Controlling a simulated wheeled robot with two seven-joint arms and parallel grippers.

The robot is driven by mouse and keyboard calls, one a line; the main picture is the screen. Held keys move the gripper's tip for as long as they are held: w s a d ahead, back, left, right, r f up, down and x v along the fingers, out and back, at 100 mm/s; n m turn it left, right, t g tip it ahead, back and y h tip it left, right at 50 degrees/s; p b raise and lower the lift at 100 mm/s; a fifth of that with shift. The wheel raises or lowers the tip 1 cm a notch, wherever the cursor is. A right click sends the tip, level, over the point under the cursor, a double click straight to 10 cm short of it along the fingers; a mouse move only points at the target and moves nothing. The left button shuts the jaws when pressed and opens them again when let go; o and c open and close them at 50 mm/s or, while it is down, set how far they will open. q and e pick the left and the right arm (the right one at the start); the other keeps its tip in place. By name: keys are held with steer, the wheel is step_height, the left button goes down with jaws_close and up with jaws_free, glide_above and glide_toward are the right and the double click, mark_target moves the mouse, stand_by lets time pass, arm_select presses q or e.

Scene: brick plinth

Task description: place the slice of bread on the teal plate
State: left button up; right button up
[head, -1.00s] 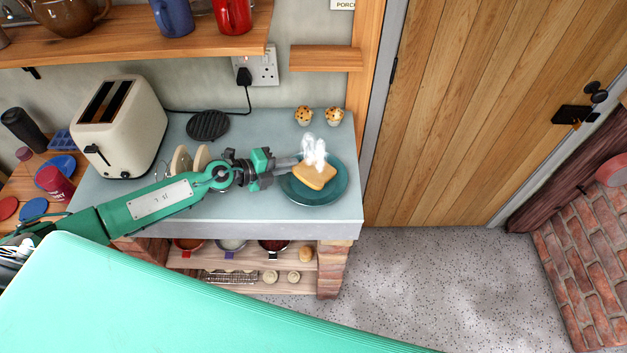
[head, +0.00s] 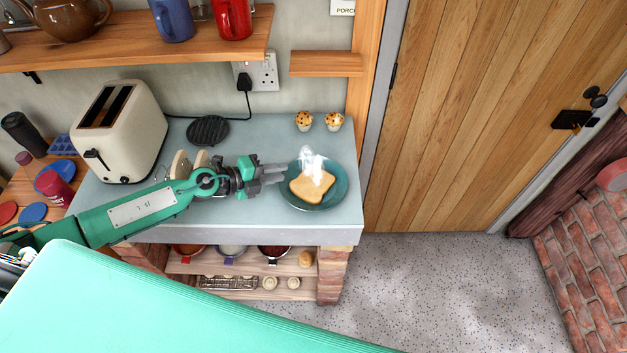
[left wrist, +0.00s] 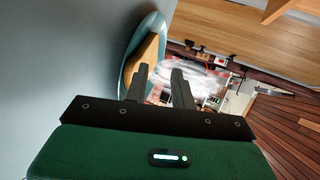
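The slice of bread (head: 311,187), pale with a brown crust, lies flat on the teal plate (head: 337,192) near the right end of the grey counter. White steam rises over it. In the left wrist view the bread (left wrist: 143,62) and the plate (left wrist: 142,30) show beyond the fingers. My left gripper (head: 283,172) is just left of the bread, over the plate's left edge. Its fingers (left wrist: 161,82) are apart with nothing between them, and they look clear of the bread. My right gripper is not in view.
A cream toaster (head: 119,130) stands at the counter's left. A round black trivet (head: 208,130) and two muffins (head: 318,121) are at the back. A shelf (head: 120,47) with mugs hangs above.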

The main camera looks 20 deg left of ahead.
arm_select(q)
steer(key=b+v, duration=0.1)
steer(key=v, duration=0.2)
steer(key=shift+s+a+f, duration=0.1)
steer(key=shift+s+f, duration=0.05)
steer(key=shift+v, duration=0.75)
steer(key=shift+r, duration=0.2)
step_height(320, 180, up, 7)
steer(key=s+a+p, duration=0.1)
steer(key=a+p, duration=0.1)
steer(key=p, duration=0.2)
steer(key=shift+s+p, duration=0.3)
steer(key=shift+s, duration=0.1)
